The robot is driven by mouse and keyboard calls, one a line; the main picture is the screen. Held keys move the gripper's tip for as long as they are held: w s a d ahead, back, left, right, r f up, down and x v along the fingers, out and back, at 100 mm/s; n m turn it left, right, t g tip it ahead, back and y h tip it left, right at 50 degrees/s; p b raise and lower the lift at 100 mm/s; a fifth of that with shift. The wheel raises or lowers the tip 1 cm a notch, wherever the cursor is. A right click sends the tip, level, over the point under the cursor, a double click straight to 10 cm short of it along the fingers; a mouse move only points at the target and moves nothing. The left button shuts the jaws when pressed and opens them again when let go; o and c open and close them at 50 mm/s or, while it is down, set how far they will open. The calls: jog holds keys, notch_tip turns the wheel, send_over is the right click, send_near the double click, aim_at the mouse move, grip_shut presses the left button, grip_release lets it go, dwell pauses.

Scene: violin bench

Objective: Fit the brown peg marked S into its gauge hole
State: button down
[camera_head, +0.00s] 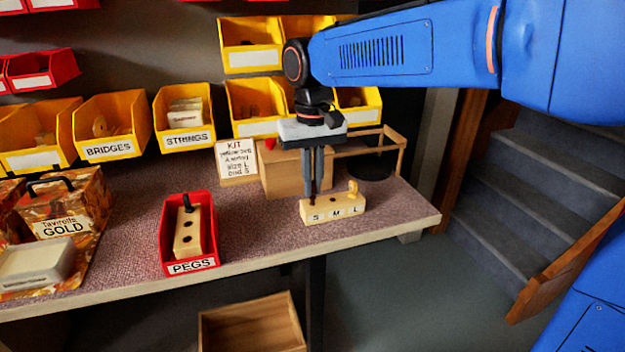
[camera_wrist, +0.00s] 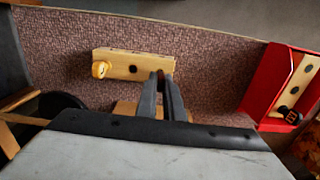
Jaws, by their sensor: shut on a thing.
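The pale wooden gauge block (camera_head: 333,207), marked S, M and L, lies near the bench's front edge; it also shows in the wrist view (camera_wrist: 115,57). A yellow peg (camera_head: 353,187) stands in its L hole; its head shows in the wrist view (camera_wrist: 100,69). The middle hole (camera_wrist: 132,68) is empty. My gripper (camera_head: 312,190) points down over the S end, shut on the thin brown peg (camera_head: 313,196). The peg is mostly hidden between the fingers, and its tip is at or just above the block's top. I cannot tell whether it is inside the hole.
A red PEGS bin (camera_head: 168,246) holding a wooden rack with a black peg (camera_head: 186,202) stands to the left. A KIT card (camera_head: 237,161) and a wooden box (camera_head: 287,180) are behind the block. Yellow bins line the back. Bare bench (camera_head: 255,220) lies between bin and block.

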aim_at(313, 181)
jog(key=shift+f, duration=0.85)
jog(key=c, duration=1.8)
grip_release()
notch_tip(313, 181, up, 17)
jog(key=shift+r, duration=0.15)
jog(key=s+d+f+m+t, duration=0.1)
jog(key=s+d+f, duration=0.4)
jog(key=d, duration=0.4)
jog(key=s+d+f+m+t, duration=0.1)
jog(key=s+d+f, duration=0.35)
jog(key=d, duration=0.45)
jog(key=s+d+f+t, duration=0.1)
jog(key=s+d+f, duration=0.3)
jog(key=f, duration=0.4)
jog(key=s+d+f+m+t, duration=0.1)
jog(key=s+d+f, duration=0.4)
jog(key=s+f, duration=0.2)
jog(key=shift+f+t, duration=0.4)
jog(key=shift+f, duration=0.2)
